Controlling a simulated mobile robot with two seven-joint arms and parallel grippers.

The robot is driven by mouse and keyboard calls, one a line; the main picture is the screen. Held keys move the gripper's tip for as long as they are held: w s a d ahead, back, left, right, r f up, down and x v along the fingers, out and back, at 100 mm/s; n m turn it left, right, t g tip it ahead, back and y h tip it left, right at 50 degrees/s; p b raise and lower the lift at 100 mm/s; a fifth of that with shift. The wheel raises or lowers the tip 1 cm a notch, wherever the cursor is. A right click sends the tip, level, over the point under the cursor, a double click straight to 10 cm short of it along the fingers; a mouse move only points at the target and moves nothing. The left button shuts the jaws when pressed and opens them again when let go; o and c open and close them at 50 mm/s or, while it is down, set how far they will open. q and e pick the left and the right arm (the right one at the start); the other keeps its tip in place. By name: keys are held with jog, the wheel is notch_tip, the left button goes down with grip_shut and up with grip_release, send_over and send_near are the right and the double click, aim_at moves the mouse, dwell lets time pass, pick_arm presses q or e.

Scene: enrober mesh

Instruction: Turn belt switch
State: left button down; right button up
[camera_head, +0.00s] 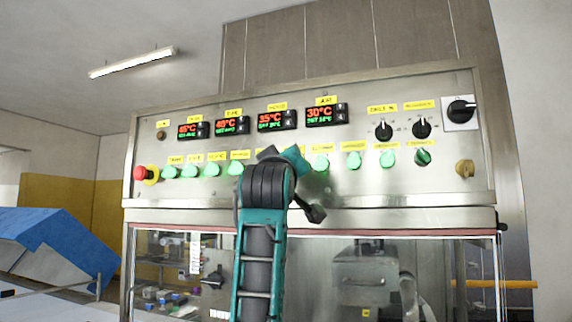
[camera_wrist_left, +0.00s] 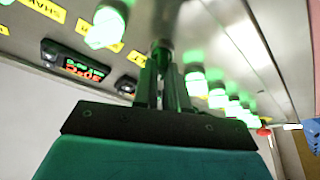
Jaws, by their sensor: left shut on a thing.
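A steel control panel (camera_head: 228,155) carries a row of green-lit switches under yellow labels. The labels are too blurred for me to tell which one marks the belt switch. In the head view my left arm stands before the middle of the row and hides part of it, fingertips included. In the left wrist view my left gripper (camera_wrist_left: 165,80) is shut on a switch (camera_wrist_left: 162,47) in this row, with a lit switch (camera_wrist_left: 106,27) on one side and another lit switch (camera_wrist_left: 195,81) on the other. The fingers cover most of the held switch. My right gripper is not in view.
A red emergency button (camera_head: 141,173) sits at the panel's left end. Red and green displays (camera_head: 277,119) line the top. Black rotary knobs (camera_head: 422,128) and a large black switch (camera_head: 460,111) are at the right. Glazed doors lie below; a blue sloped cover (camera_head: 60,240) stands at left.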

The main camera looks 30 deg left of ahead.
pick_arm(q)
jog(key=c, duration=1.2)
grip_release()
jog(key=shift+o, duration=0.2)
jog(key=b+v, duration=0.3)
jog(key=v, duration=1)
